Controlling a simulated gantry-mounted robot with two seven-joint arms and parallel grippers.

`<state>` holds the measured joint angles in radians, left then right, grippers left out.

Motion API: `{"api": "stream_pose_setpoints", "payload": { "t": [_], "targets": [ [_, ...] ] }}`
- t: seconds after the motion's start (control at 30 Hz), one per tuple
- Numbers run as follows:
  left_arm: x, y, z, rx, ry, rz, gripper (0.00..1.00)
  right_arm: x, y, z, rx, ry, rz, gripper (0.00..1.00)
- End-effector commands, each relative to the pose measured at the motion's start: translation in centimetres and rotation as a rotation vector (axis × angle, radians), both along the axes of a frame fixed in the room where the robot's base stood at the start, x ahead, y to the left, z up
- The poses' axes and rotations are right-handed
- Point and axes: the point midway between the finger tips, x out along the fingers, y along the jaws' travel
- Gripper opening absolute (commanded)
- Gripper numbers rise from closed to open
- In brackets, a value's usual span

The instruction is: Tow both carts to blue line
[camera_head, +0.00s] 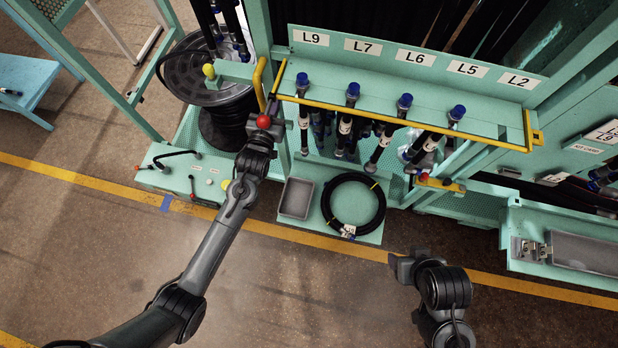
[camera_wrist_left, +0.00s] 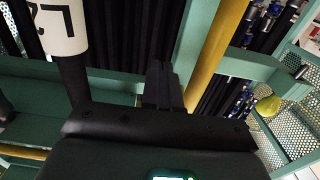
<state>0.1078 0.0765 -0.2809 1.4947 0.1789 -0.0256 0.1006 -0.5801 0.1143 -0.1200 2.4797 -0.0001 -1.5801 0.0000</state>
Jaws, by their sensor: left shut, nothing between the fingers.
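A green hose cart (camera_head: 450,92) with hanging hoses and a yellow front rail stands at the upper middle. A yellow handle (camera_head: 258,82) rises at its left end. Beside it a green section (camera_head: 232,72) carries a hose reel. My left gripper (camera_head: 266,118) is shut and empty, beside a red ball knob (camera_head: 264,120) near the cart's left end. The left wrist view shows its closed fingers (camera_wrist_left: 163,88) close to a yellow post (camera_wrist_left: 215,50). My right gripper (camera_head: 400,266) is over the floor; its jaws are unclear.
A coiled black hose (camera_head: 353,204) and a grey tray (camera_head: 296,198) rest on a low green shelf. Another red knob (camera_head: 424,177) sits by a yellow lever at right. A green bench (camera_head: 530,240) stands at far right. The front floor is clear.

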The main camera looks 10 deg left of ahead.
Motion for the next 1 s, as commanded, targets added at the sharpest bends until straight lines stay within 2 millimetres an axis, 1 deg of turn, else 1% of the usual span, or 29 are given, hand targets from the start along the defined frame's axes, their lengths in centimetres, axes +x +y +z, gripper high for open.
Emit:
{"api": "stream_pose_setpoints", "payload": {
  "t": [0.03, 0.1, 0.6, 0.8, 1.0],
  "targets": [
    [-0.6, 0.1, 0.3, 0.000, 0.000, 0.000, 0.00, 0.0, 0.0, 0.7, 0.000, 0.000, 0.000, 0.62],
    [-1.3, 0.1, 0.3, 0.000, 0.001, 0.000, 0.00, 0.0, 0.0, 1.2, 0.000, 0.000, 0.000, 0.62],
    [-6.1, 0.6, 0.2, 0.001, 0.001, 0.000, 0.00, 0.0, -0.2, 4.1, -0.011, -0.001, 0.007, 0.62],
    [-7.0, 0.7, 0.1, 0.001, 0.000, 0.000, 0.00, 0.0, -0.2, 4.6, -0.009, 0.000, 0.006, 0.62],
    [-7.1, 0.7, 0.0, 0.001, -0.001, 0.000, 0.00, 0.0, -0.2, 4.5, -0.007, 0.000, 0.004, 0.62]
  ]
}}
